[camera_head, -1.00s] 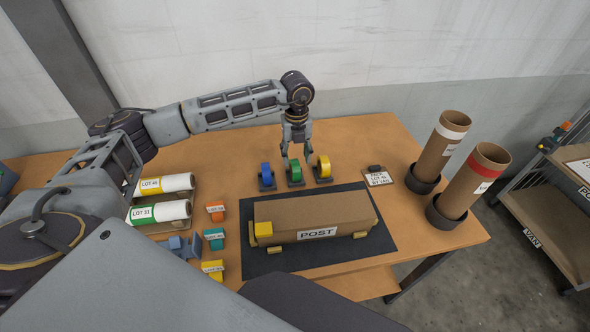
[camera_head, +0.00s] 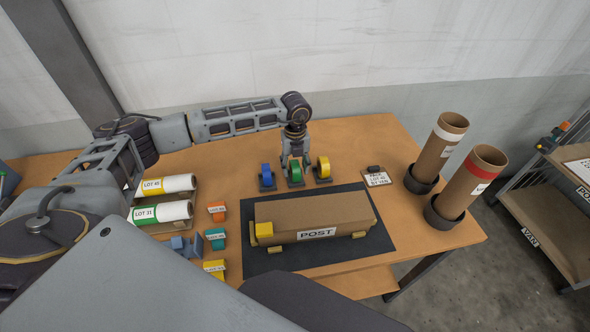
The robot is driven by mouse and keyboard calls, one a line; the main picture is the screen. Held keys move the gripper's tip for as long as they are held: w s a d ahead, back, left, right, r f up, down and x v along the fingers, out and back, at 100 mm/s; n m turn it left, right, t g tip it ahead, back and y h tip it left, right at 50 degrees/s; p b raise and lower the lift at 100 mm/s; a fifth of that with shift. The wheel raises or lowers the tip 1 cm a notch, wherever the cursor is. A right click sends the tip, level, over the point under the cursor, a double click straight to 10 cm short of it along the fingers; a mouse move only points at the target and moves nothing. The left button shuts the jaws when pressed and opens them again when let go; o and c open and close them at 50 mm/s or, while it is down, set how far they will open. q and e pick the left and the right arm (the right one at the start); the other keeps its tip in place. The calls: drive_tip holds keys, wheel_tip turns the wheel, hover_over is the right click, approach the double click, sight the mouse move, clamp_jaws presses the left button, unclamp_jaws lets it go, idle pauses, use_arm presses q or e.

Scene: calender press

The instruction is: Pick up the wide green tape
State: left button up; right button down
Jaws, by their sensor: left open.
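The wide green tape (camera_head: 295,172) stands upright in a small dark holder on the table, between a blue tape (camera_head: 266,176) and a yellow tape (camera_head: 322,168). My left gripper (camera_head: 295,167) points down with its fingers apart around the upper part of the green tape. One finger is at each side of it. Whether the fingers touch the tape cannot be told. My right gripper is not in view.
A brown POST box (camera_head: 345,211) lies on a dark mat (camera_head: 257,263) in front of the tapes. Lot rolls (camera_head: 150,213) lie at left. A shelf cart (camera_head: 540,216) is beyond the table.

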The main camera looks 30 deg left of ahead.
use_arm(q)
drive_tip(key=shift+f, duration=1.05)
drive_tip(key=c, duration=1.1)
